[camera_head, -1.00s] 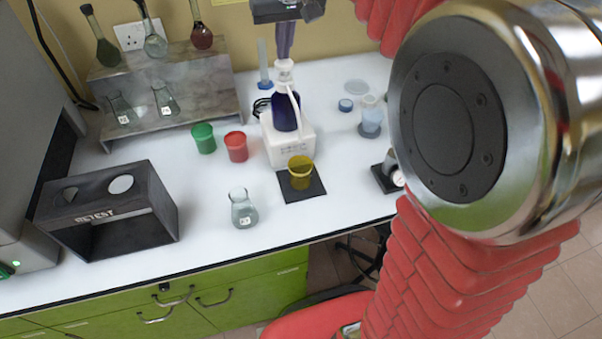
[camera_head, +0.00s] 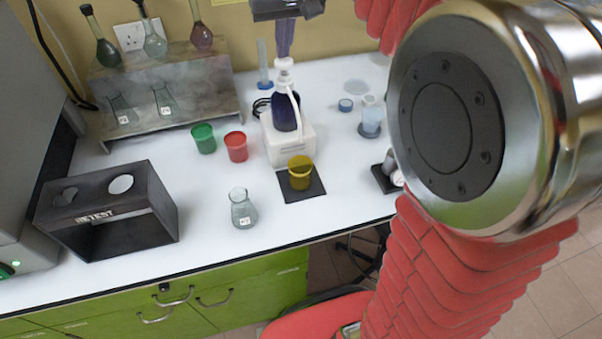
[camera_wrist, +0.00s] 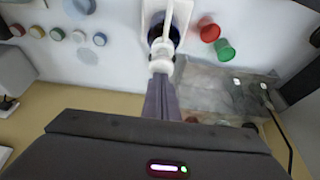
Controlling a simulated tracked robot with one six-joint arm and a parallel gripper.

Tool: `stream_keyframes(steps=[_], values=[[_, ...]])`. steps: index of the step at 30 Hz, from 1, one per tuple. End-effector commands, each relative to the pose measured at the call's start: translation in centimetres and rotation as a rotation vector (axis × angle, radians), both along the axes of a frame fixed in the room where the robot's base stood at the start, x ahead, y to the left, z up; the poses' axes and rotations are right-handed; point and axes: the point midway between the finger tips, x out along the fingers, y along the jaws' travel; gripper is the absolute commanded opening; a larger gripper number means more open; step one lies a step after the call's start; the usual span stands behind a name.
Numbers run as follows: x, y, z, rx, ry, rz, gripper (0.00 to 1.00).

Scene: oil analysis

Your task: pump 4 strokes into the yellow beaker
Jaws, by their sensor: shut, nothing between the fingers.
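The yellow beaker (camera_head: 300,178) stands upright on a small black mat (camera_head: 312,190) in front of the pump. The pump bottle (camera_head: 285,113) is dark blue with a white pump head (camera_head: 284,65) and a white spout that reaches down its front. It stands on a white base (camera_head: 290,150). My gripper (camera_head: 284,55) points down from above, its purple fingers closed together and empty, with the tips at the top of the pump head. In the wrist view, the fingers (camera_wrist: 161,78) meet the white pump head (camera_wrist: 162,52). The yellow beaker is not visible there.
Green (camera_head: 203,139) and red (camera_head: 236,147) beakers stand left of the pump. A flask (camera_head: 242,212) stands near the front edge. A black RETEST box (camera_head: 105,212) and a metal flask rack (camera_head: 165,95) are further left. A blue-filled bottle (camera_head: 371,118) is right.

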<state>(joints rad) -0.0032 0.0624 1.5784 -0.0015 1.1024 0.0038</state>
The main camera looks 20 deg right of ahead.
Motion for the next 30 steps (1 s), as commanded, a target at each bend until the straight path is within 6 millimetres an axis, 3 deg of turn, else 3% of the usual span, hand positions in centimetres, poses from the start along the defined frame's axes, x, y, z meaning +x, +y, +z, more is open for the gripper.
stream_keyframes(steps=[12,30], values=[[0.0,0.0,1.5,0.000,0.000,0.000,0.00],[0.0,0.0,1.6,0.000,-0.001,0.000,0.00]])
